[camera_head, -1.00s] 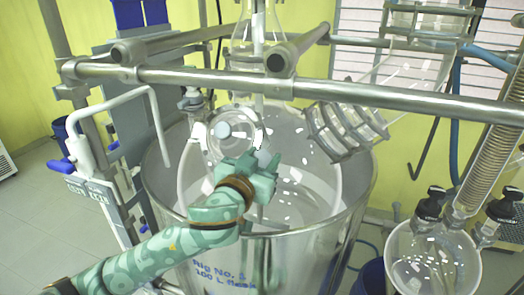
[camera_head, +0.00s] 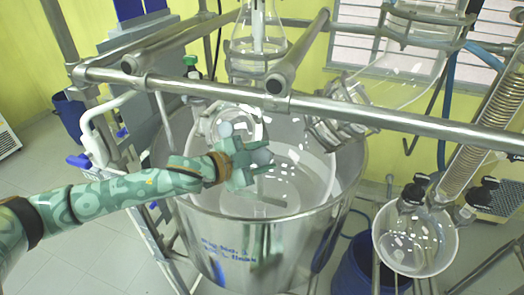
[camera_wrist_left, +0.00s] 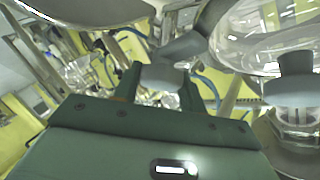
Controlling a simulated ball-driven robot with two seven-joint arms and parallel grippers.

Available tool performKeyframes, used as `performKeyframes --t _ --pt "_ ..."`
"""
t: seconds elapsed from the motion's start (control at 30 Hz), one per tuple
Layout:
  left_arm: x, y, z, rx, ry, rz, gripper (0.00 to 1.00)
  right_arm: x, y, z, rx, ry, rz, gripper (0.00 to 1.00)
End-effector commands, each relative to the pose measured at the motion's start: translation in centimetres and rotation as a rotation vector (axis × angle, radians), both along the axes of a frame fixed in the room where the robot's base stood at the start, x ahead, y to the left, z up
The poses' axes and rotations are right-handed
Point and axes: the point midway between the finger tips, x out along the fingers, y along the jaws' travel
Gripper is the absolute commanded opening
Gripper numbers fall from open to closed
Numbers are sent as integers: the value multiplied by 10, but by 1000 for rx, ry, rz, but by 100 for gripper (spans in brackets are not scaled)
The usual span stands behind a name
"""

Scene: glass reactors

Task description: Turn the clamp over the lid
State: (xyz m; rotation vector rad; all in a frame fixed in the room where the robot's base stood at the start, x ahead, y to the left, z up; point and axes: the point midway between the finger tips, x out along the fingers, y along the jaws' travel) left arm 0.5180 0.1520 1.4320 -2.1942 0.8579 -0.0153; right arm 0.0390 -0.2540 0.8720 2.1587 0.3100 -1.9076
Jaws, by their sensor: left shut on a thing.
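The glass lid with a pale round knob (camera_head: 225,130) sits at the top of the glass vessel, inside the large steel pot. My left gripper (camera_head: 264,160) reaches in from the left, just right of and below that knob. Its fingers are shut on a small grey piece, which I take for the clamp's handle; it shows between the fingers in the wrist view (camera_wrist_left: 163,77). A darker grey bar (camera_wrist_left: 188,45) lies just beyond the fingers there. The clamp's exact angle over the lid is hard to make out through glare and glass. My right gripper is out of view.
The steel pot (camera_head: 230,245) stands below. A white-rimmed glass vessel with black caps (camera_head: 415,238) stands at the right. A blue bin (camera_head: 362,268) is below.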

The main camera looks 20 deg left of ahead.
Motion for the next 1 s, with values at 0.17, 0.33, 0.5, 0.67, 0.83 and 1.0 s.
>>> performKeyframes --t 0.17,0.33,0.5,0.67,0.83,1.0 --pt "2 1 4 124 -12 -99 18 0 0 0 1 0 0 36" --pt "2 1 3 224 -14 -184 18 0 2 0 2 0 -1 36" --pt "2 0 3 301 -16 -250 18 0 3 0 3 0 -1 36" --pt "1 0 2 351 -16 -292 19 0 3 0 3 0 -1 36" --pt "0 0 1 378 -15 -316 19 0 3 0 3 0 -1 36" --pt "0 -1 0 387 -16 -325 19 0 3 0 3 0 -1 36"
